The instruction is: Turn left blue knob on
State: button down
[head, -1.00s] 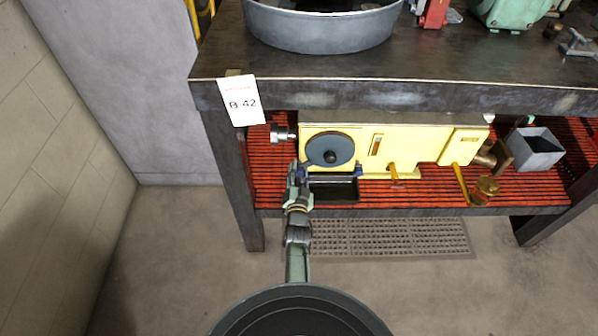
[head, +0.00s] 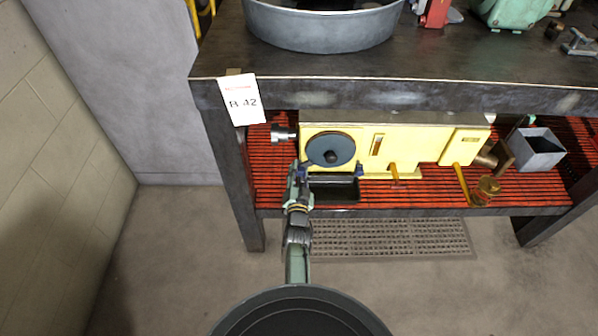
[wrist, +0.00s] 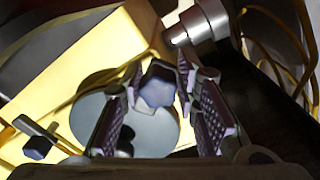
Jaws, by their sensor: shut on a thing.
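The yellow machine (head: 410,145) lies on the red slatted shelf under the bench, with a round blue-grey disc (head: 331,149) on its front. My gripper (head: 298,172) is at the machine's lower left corner. In the wrist view, the left blue knob (wrist: 157,89) sits between my fingertips, and my gripper is shut on it. In the head view the gripper mostly hides this knob. The right blue knob (head: 359,170) is free, and it also shows at the lower left of the wrist view (wrist: 37,148).
A dark tray (head: 335,191) sits below the disc, close to my gripper. A metal cylinder (head: 281,135) sticks out from the machine's left side. The bench leg (head: 236,185) stands left of my arm. Yellow levers (head: 463,182) and a grey box (head: 537,150) are at the right.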

jog(key=shift+d, duration=0.25)
dwell(0.3)
jog(key=c, duration=1.3)
grip_release()
jog(key=shift+a, duration=0.15)
jog(key=shift+s, duration=0.3)
jog(key=s, duration=0.7)
